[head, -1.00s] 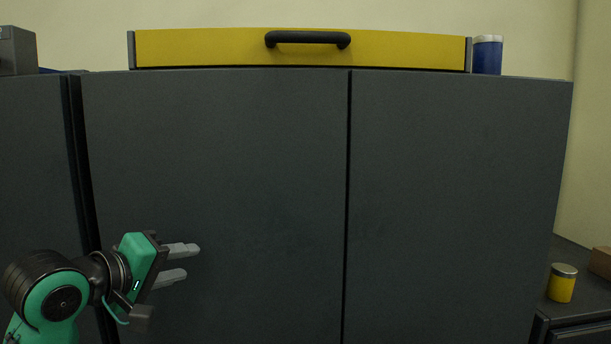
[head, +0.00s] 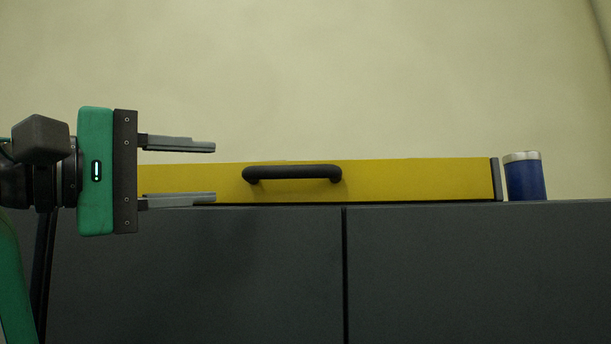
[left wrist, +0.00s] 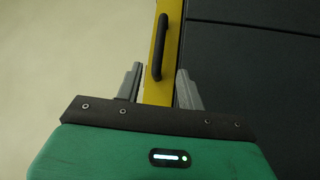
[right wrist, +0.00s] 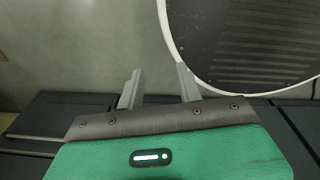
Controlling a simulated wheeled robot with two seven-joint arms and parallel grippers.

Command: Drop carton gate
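The yellow gate panel (head: 420,178) stands upright along the top front of the grey cabinet, with a black bar handle (head: 292,173) near its middle. My left gripper (head: 212,172) is open and empty at the left of the handle, its fingers pointing right toward it. In the left wrist view the panel (left wrist: 155,90) and handle (left wrist: 158,48) show ahead, in line with the gap between the fingers; the handle is not touched. My right gripper (right wrist: 160,82) is open and empty, and shows only in the right wrist view.
The grey cabinet doors (head: 450,270) fill the area below the gate. A blue can with a pale lid (head: 526,178) stands just right of the gate. The wall above is clear. A round dark ribbed plate with a white rim (right wrist: 250,40) is near my right gripper.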

